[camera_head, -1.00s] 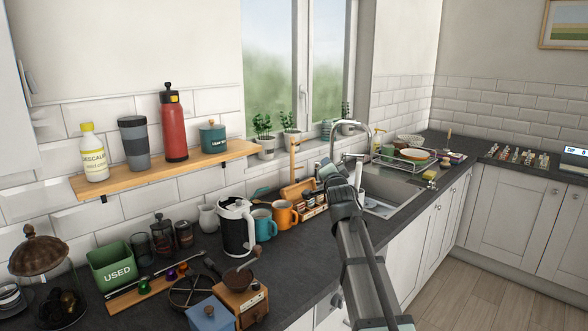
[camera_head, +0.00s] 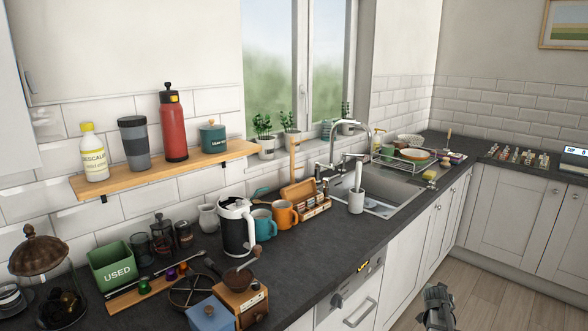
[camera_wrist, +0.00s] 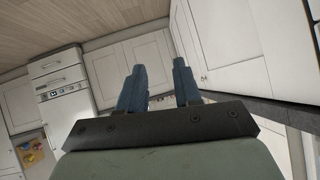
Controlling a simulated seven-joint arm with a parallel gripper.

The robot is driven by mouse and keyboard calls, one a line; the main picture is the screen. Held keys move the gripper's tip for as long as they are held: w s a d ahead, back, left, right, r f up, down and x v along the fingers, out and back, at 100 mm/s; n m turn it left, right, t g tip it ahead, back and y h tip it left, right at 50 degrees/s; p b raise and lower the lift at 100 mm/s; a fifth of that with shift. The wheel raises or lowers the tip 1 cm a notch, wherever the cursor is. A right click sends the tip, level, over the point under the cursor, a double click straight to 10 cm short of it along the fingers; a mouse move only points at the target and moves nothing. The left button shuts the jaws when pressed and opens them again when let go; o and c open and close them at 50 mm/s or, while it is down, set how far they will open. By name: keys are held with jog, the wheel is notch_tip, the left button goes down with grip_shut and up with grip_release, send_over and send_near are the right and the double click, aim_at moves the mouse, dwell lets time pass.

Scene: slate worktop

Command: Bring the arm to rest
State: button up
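In the wrist view my gripper (camera_wrist: 160,88) shows two blue-grey fingers standing apart, with nothing between them. Cabinets and floor show past the fingertips. In the head view only part of my arm is visible, low at the bottom right over the wooden floor, in front of the counter and clear of it. The fingertips cannot be made out there.
The dark worktop (camera_head: 320,247) holds a white-and-black kettle (camera_head: 237,228), orange mug (camera_head: 284,214), teal mug (camera_head: 264,225) and green bin (camera_head: 112,265). A white-and-grey upright brush holder (camera_head: 356,200) stands by the sink (camera_head: 385,186). The floor (camera_head: 490,300) is free.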

jog(key=s+d+f+n+g, duration=0.1)
jog(key=s+d+f+g, duration=0.1)
jog(key=s+d+f, duration=0.55)
jog(key=s+d+f+g, duration=0.3)
jog(key=s+d+f, duration=0.1)
jog(key=s+f, duration=0.6)
jog(key=s+a+f+n+g+y, duration=0.1)
jog(key=s+f+g, duration=0.1)
jog(key=s+f, duration=0.7)
jog(key=s+a+f+n+g, duration=0.1)
jog(key=s+f+g, duration=0.2)
jog(key=s+f, duration=0.55)
jog(key=s+a+n+g+y, duration=0.15)
jog(key=s+a, duration=0.25)
jog(key=a, duration=0.8)
jog(key=s+a+n+y, duration=0.1)
jog(key=s+a+y, duration=0.15)
jog(key=a, duration=0.85)
jog(key=s+a+r+n+g, duration=0.1)
jog(key=s+a+g, duration=0.1)
jog(key=s+a, duration=0.5)
jog(key=s+a+r+n+g+y, duration=0.1)
jog(key=s+a+n+g, duration=0.1)
jog(key=s+a, duration=0.5)
jog(key=a, duration=0.6)
jog(key=shift+a+r, duration=0.25)
jog(key=shift+a, duration=0.05)
